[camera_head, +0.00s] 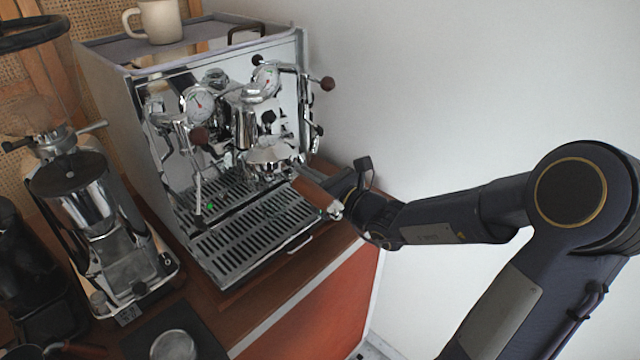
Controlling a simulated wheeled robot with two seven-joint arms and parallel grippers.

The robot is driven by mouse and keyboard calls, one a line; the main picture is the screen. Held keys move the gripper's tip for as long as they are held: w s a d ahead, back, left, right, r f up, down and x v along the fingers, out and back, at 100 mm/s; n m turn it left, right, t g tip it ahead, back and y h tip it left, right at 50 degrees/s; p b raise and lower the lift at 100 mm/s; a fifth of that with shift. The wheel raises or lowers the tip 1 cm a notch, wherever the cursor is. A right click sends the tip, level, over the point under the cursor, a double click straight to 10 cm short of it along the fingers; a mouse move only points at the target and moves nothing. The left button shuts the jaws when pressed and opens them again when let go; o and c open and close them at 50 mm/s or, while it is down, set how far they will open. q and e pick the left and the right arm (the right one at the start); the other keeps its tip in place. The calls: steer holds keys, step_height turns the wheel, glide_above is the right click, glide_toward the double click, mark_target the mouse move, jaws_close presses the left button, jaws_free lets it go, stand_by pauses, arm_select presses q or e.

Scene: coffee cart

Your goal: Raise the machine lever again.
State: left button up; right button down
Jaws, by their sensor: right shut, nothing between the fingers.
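The chrome espresso machine (150,120) stands at the back of the cart. My right gripper (337,206) is shut and empty, close to the end of the wooden handle. I cannot tell whether it touches the handle. My left gripper is not in view.
A coffee grinder (90,205) stands left of the machine. A cream mug (160,20) sits on the machine's top. A metal cup (173,346) is at the front on a dark mat (208,343). The drip tray (250,232) is bare. The white wall (440,80) is at the right.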

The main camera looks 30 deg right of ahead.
steer(key=shift+a, duration=0.1)
step_height(320, 180, up, 5)
steer(key=p, duration=0.3)
steer(key=shift+f, duration=0.15)
step_height(320, 180, up, 5)
steer(key=p, duration=0.4)
glide_above(301, 153)
steer(key=s, duration=0.2)
steer(key=f+v, duration=0.1)
steer(key=v, duration=0.8)
steer(key=shift+s+a+f, duration=0.2)
steer(key=shift+s+a, duration=0.1)
steer(key=shift+s, duration=0.15)
stand_by(0.4)
